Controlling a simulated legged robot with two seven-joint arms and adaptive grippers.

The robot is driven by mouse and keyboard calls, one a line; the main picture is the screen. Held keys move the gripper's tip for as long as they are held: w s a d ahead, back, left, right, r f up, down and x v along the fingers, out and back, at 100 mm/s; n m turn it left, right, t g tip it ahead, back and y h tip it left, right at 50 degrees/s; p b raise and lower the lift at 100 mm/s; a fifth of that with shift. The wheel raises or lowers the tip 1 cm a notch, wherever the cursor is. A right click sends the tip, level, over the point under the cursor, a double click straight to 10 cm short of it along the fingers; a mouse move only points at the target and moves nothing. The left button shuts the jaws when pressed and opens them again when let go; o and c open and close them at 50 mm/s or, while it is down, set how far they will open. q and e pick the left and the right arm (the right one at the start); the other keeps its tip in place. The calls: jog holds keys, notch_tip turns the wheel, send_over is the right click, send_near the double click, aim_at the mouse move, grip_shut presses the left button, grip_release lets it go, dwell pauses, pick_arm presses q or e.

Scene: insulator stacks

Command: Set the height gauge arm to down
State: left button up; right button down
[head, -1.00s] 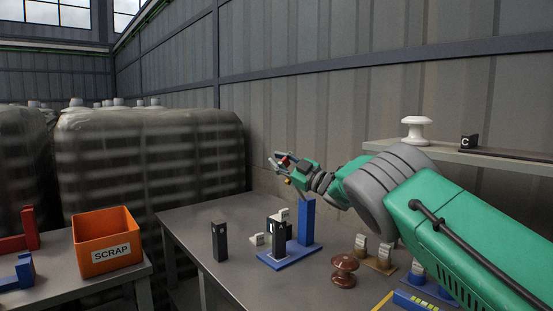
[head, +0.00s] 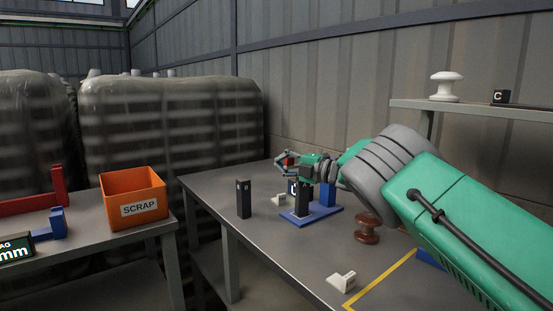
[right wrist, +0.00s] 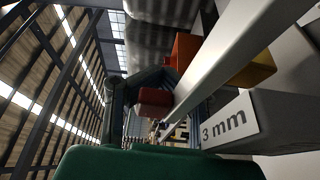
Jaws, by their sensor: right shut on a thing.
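The height gauge (head: 328,193) stands on the table as a blue base with a blue upright post and a dark block on it. My right arm reaches in from the right. My right gripper (head: 287,161) is at the gauge's upper left, shut on a small red piece (head: 290,160). The red piece shows between the fingers in the right wrist view (right wrist: 154,101). I cannot tell how it joins the gauge, and the gauge arm's angle is not clear, as my gripper and arm cover part of it. My left gripper is not in view.
A dark upright block (head: 243,199) and a small white piece (head: 279,199) stand near the gauge. A brown insulator (head: 367,229) is right of it, and a white piece (head: 341,283) lies in front. An orange SCRAP bin (head: 134,197) is left. A shelf (head: 470,109) holds a white insulator (head: 445,86).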

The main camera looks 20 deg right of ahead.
jog(key=shift+s+d+f+n, duration=0.1)
jog(key=shift+d+f+n, duration=0.1)
jog(key=shift+f, duration=0.2)
jog(key=shift+s+d+f+n, duration=0.1)
jog(key=shift+f+n, duration=0.1)
jog(key=shift+f, duration=0.2)
